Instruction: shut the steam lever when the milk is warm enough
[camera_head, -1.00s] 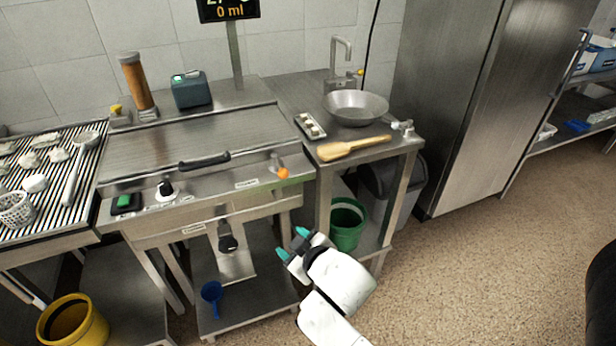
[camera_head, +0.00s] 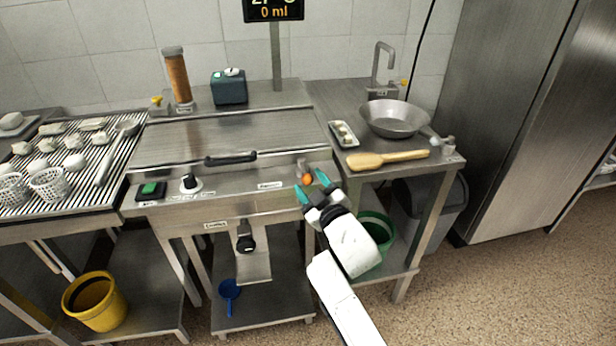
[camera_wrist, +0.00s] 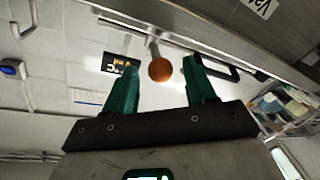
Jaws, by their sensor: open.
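A short lever with an orange ball knob (camera_head: 307,179) sticks out from the right end of the steel unit's front panel. In the wrist view the knob (camera_wrist: 160,70) hangs on its metal stem between my two teal fingers, with a gap on each side. My gripper (camera_head: 311,184) is open around or just short of the knob; I cannot tell the exact depth. A black display (camera_head: 274,9) on a post is cut off at the top; "0 ml" is readable, the line above only partly. I cannot make out any milk.
A black dial (camera_head: 190,183) and a green switch (camera_head: 150,189) sit further left on the panel. A black bar handle (camera_head: 230,159) lies along the lid's front. A wooden paddle (camera_head: 385,159) and steel bowl (camera_head: 395,118) are on the right counter. A green bucket (camera_head: 376,226) stands below.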

